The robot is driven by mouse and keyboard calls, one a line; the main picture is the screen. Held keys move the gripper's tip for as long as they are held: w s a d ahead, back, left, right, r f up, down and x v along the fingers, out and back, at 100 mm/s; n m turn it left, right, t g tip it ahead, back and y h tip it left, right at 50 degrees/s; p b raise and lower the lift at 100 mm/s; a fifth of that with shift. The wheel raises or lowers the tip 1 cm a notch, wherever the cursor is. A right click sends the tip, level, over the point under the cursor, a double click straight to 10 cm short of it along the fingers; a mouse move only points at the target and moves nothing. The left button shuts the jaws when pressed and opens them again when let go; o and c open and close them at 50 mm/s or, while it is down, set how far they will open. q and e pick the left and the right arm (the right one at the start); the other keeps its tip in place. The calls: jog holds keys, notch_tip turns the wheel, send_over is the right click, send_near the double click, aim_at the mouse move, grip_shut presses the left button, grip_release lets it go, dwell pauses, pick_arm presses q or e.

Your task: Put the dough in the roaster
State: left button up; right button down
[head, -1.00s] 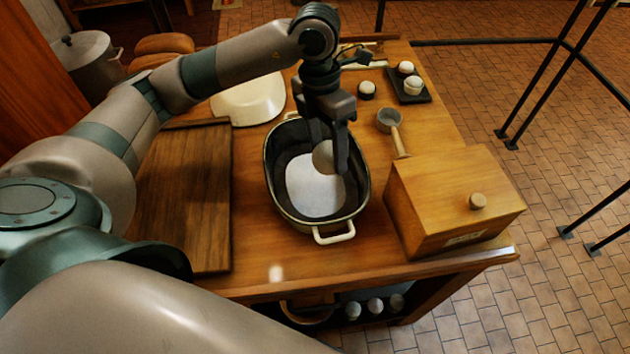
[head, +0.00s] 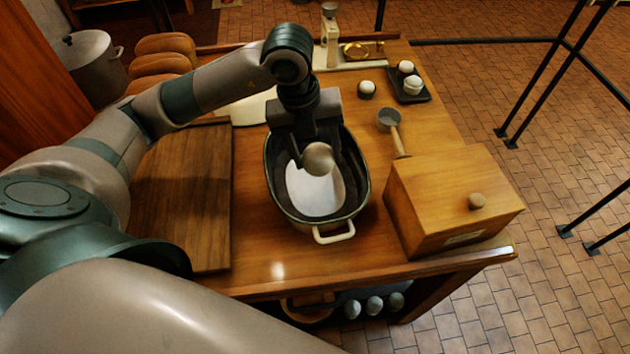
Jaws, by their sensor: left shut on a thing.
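The dough (head: 318,157) is a pale beige ball. My left gripper (head: 317,160) points down and is shut on it, with a finger on either side. The roaster (head: 359,205) is a dark-lined oval pan with a cream outside and a cream handle at the near end. The dough and fingertips show over the roaster's opening, above its pale inner floor. I cannot tell how far the dough is above that floor. The gripper hides the roaster's far end. My right gripper is out of view.
A wooden board (head: 190,200) lies left of the roaster, and a wooden box (head: 450,200) stands to its right. A small ladle-like cup (head: 389,120) lies behind the box. Loaves (head: 165,45) sit at the back left.

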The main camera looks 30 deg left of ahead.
pick_arm(q)
jog(key=p, duration=0.2)
send_near(320, 193)
jog(key=shift+w+d+f, duration=0.15)
jog(key=shift+w+d, duration=0.05)
jog(key=shift+d, duration=0.1)
jog(key=shift+f, duration=0.35)
jog(key=shift+f+p, duration=0.55)
jog(key=shift+f, duration=1.3)
jog(key=shift+f, duration=0.15)
